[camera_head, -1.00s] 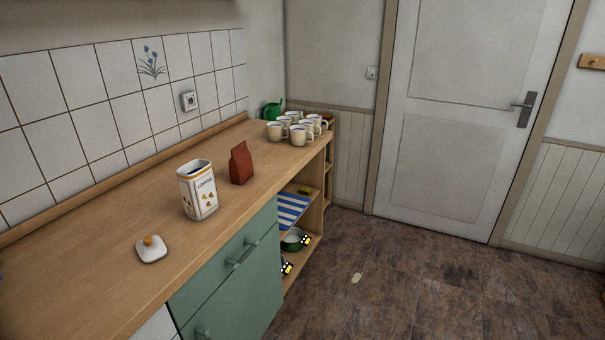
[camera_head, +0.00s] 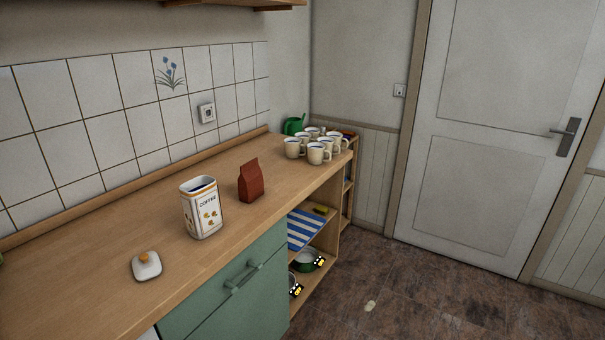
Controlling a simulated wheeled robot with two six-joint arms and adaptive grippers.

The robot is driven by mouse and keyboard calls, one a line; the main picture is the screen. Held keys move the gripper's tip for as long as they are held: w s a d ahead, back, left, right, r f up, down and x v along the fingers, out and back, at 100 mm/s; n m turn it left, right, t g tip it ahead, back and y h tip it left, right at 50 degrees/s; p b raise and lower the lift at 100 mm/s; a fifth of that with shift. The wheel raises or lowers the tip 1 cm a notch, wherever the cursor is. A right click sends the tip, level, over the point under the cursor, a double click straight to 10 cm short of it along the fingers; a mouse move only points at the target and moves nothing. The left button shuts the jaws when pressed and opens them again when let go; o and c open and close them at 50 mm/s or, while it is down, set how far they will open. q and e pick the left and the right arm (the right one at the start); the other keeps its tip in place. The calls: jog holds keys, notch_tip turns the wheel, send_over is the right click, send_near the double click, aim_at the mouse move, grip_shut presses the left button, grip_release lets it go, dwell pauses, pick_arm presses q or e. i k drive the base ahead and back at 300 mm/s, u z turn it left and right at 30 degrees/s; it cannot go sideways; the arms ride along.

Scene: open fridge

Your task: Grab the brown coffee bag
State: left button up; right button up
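The brown coffee bag (camera_head: 251,182) stands upright on the wooden counter, reddish-brown with a folded top. It is just right of and behind the white coffee canister (camera_head: 202,209), which is open at the top and labelled COFFEE. The canister and bag stand apart, with a small gap of bare counter. The canister's white lid (camera_head: 146,267) with a wooden knob lies on the counter to the front left. Neither of my grippers shows in the head view.
Several cream mugs (camera_head: 318,152) and a green watering can (camera_head: 293,126) stand at the counter's far end. The wooden counter (camera_head: 105,240) has free room around the bag. Below are a green drawer front (camera_head: 235,290) and open shelves with a striped cloth (camera_head: 304,229). A closed door (camera_head: 490,120) stands at right.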

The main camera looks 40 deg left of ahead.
aim_at(251, 180)
jog(key=z, duration=0.2)
jog(key=i, duration=1.75)
jog(key=u, duration=0.35)
jog(key=i, duration=1)
jog(key=u, duration=1.55)
jog(key=i, duration=0.95)
jog(key=u, duration=0.9)
